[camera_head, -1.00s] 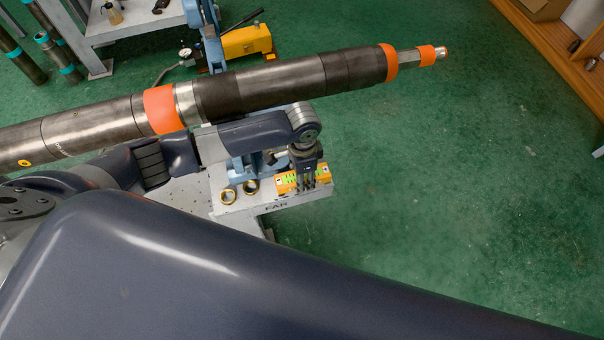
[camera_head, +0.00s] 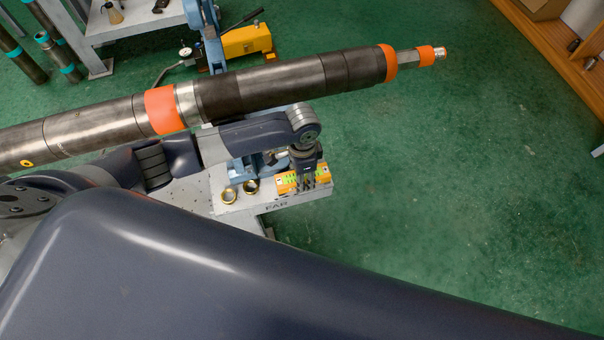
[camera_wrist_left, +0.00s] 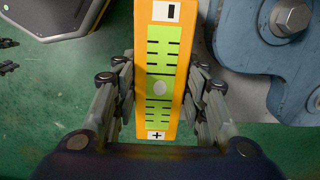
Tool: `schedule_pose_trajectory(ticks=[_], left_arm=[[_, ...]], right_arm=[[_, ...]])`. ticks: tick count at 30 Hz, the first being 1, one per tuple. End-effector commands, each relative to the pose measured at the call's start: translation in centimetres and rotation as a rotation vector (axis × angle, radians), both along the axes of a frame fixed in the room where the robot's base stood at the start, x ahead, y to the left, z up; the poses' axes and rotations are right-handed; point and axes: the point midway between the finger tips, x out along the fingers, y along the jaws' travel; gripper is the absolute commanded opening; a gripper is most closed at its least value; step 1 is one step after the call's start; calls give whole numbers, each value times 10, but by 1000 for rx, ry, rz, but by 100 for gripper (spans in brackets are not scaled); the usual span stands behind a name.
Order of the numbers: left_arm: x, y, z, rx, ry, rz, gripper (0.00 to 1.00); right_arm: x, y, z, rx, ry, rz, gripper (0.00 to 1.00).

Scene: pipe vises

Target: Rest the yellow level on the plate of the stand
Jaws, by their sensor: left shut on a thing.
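The yellow level (camera_head: 286,184), with green faces, shows at the right end of the stand's plate (camera_head: 240,207), which is marked FAR. My left gripper (camera_head: 307,183) is shut on the level from above. In the left wrist view the level (camera_wrist_left: 160,60) runs lengthwise between the two fingers of my left gripper (camera_wrist_left: 160,92), with minus and plus marks at its ends. Whether its underside touches the plate is hidden. My right gripper is not in view.
A blue vise (camera_head: 245,166) stands beside the level and shows close by in the wrist view (camera_wrist_left: 270,55). Two brass rings (camera_head: 229,195) lie on the plate. Green floor is open at right.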

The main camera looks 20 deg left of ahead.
Motion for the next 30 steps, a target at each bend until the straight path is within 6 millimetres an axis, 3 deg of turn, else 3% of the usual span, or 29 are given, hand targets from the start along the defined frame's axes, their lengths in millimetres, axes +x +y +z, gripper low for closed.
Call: schedule_pose_trajectory(ticks=[15, 16, 18, 30], left_arm=[[1, -1, -6, -2, -1, 0, 2], [1, -1, -5, -2, -2, 0, 44], [1, -1, -5, -2, -1, 0, 60], [0, 1, -6, 1, 0, 0, 63]], right_arm=[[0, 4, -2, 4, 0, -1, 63], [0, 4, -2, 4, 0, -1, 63], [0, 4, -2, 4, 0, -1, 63], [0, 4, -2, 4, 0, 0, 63]])
